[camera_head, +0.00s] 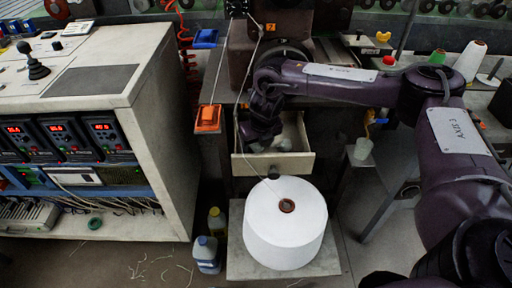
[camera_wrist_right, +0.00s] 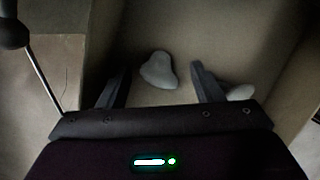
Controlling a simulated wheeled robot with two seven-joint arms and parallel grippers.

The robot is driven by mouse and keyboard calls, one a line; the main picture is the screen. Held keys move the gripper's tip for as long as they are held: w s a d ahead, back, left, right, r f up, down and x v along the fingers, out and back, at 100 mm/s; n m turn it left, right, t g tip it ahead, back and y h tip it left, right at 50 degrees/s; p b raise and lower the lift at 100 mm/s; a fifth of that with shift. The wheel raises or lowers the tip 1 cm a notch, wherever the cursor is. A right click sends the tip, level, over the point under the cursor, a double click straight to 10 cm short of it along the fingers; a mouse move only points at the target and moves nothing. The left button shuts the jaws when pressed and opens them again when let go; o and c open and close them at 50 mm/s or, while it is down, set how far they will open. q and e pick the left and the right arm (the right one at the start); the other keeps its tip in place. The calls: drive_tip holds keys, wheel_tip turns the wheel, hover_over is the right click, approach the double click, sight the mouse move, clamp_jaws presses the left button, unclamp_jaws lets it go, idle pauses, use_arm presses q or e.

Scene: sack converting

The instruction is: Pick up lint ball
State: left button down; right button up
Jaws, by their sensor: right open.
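A pale grey, rounded lump that looks like the lint ball (camera_wrist_right: 158,71) lies on the floor of an open drawer (camera_head: 306,164). In the right wrist view it sits between the two fingers of my right gripper (camera_wrist_right: 160,78), with clear gaps on both sides. The fingers are apart and empty. A second pale lump (camera_wrist_right: 240,92) lies just right of the right finger, partly hidden. In the head view my right gripper (camera_head: 259,140) reaches down over the drawer's left part, and a pale lump (camera_head: 285,145) shows to its right. My left gripper is not in view.
The drawer walls (camera_wrist_right: 73,75) stand close on both sides. A big white yarn cone (camera_head: 285,235) stands in front of the drawer. A control cabinet (camera_head: 150,120) is at left, with bottles (camera_head: 207,254) on the floor beside it.

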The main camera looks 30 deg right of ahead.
drive_tip(key=c, duration=1.1)
drive_tip(key=shift+c, duration=0.2)
